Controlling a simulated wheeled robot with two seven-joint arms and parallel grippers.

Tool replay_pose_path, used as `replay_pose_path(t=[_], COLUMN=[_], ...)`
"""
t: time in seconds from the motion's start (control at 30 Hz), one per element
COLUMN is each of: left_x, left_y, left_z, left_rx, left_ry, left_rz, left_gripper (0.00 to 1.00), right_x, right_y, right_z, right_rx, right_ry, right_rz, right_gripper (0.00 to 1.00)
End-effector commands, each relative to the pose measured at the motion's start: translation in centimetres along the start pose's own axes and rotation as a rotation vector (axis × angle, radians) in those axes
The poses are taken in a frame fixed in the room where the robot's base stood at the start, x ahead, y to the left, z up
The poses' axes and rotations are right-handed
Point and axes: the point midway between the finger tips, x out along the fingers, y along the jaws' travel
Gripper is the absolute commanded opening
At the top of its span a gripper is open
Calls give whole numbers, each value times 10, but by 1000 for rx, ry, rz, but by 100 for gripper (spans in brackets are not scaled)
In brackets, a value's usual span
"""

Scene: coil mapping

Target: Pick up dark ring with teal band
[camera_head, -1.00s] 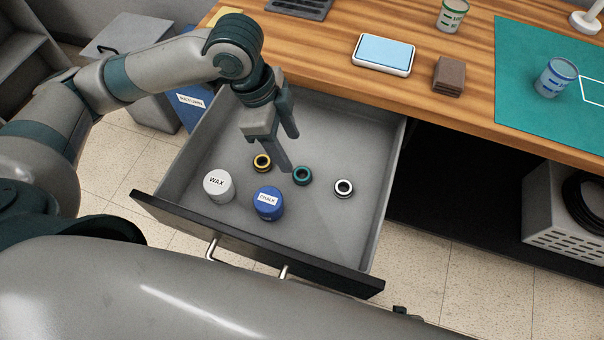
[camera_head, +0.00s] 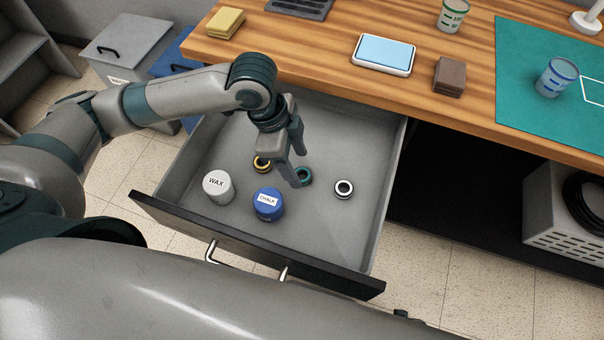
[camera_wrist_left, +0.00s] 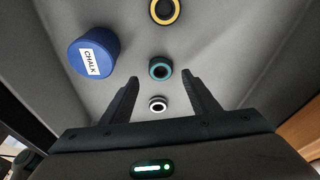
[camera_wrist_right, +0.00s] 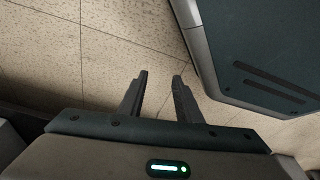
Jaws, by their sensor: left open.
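The dark ring with a teal band (camera_head: 307,182) lies on the drawer floor, partly hidden behind a finger of my left gripper (camera_head: 297,169) in the head view. My left gripper is open and empty above it. In the left wrist view the teal-banded ring (camera_wrist_left: 160,78) shows beyond the fingertips (camera_wrist_left: 160,80), roughly centred between them. A ring with a white band (camera_head: 344,194) lies to its right, and one with a yellow band (camera_head: 259,167) to its left. My right gripper (camera_wrist_right: 160,75) is open and empty over the tiled floor, away from the drawer.
The open drawer (camera_head: 330,262) also holds a white WAX tin (camera_head: 217,193) and a blue CHALK tin (camera_head: 267,212), near the left gripper. The drawer's right part is clear. The wooden desk (camera_head: 330,45) overhangs behind. In the right wrist view a dark teal-grey body (camera_wrist_right: 240,45) is close by.

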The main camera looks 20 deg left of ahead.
Motion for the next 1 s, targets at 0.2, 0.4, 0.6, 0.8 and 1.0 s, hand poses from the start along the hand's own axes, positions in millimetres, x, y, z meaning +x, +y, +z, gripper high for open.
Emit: replay_pose_path(t=[0.2,0.4,0.6,0.8,1.0], left_x=[28,38,37,37,37], left_y=[-1,-1,-1,-1,-1], left_z=[2,3,3,3,3], left_rx=[0,1,1,1,1], left_ry=[-1,-2,-1,-1,-1], left_rz=[2,1,0,0,0], left_gripper=[55,55,55,55,10], right_x=[-1,-4,-4,-4,-3], right_y=[2,2,1,-1,-1], right_z=[-12,-17,-10,2,1], right_rx=[-1,-1,-1,0,0], right_ry=[13,17,9,-5,-3], right_rz=[2,2,1,-1,-1], right_gripper=[31,31,31,31,31])
